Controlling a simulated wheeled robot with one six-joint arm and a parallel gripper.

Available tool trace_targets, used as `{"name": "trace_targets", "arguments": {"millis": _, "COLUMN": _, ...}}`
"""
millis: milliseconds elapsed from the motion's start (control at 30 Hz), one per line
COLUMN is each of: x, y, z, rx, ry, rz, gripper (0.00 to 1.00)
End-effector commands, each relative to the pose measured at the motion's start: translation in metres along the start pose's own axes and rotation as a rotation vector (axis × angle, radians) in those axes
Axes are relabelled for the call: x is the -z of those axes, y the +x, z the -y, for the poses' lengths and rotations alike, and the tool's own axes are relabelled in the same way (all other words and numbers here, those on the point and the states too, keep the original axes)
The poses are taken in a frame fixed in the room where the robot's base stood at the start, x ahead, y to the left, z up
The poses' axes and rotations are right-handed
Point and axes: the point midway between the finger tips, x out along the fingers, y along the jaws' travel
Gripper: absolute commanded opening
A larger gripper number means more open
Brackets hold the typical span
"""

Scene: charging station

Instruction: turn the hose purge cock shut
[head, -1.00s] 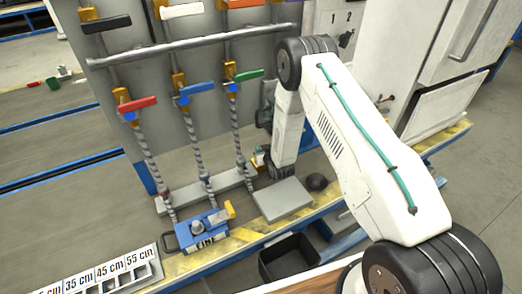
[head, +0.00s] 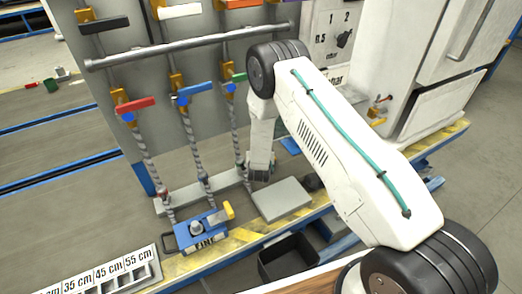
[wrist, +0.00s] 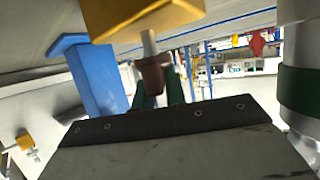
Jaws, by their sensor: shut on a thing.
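In the wrist view, my gripper (wrist: 159,84) has its dark green fingers close together at a brown collar (wrist: 153,72) on a pale stem. A yellow block (wrist: 142,14) is directly above that stem. I take this fitting to be the hose purge cock, held in the shut jaws; its full shape and handle angle cannot be told. A blue bar (wrist: 97,80) stands to its left, apart from the fingers. In the head view, my arm reaches down beside the right-hand hose (head: 238,135), and it hides the fingertips and the cock.
Hoses hang under red (head: 136,104), blue (head: 195,89) and green (head: 239,77) handles. Below are a blue FINE unit (head: 205,240), a grey plate (head: 283,200) and a black bin (head: 290,262). A white cabinet (head: 425,75) stands right of my arm.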

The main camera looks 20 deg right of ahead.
Motion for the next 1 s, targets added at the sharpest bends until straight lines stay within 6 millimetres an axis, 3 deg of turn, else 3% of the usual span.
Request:
{"name": "trace_targets", "arguments": {"millis": 233, "x": 0.0, "y": 0.0, "z": 0.001, "rx": 0.002, "ry": -0.001, "rz": 0.0, "gripper": 0.0}}
{"name": "trace_targets", "arguments": {"millis": 267, "x": 0.0, "y": 0.0, "z": 0.001, "rx": 0.002, "ry": -0.001, "rz": 0.0, "gripper": 0.18}}
{"name": "trace_targets", "arguments": {"millis": 333, "x": 0.0, "y": 0.0, "z": 0.001, "rx": 0.002, "ry": -0.001, "rz": 0.0, "gripper": 0.35}}
{"name": "trace_targets", "arguments": {"millis": 667, "x": 0.0, "y": -0.004, "z": 0.001, "rx": 0.002, "ry": -0.001, "rz": 0.001, "gripper": 0.35}}
{"name": "trace_targets", "arguments": {"millis": 1000, "x": 0.0, "y": -0.057, "z": 0.002, "rx": 0.004, "ry": -0.002, "rz": 0.001, "gripper": 0.35}}
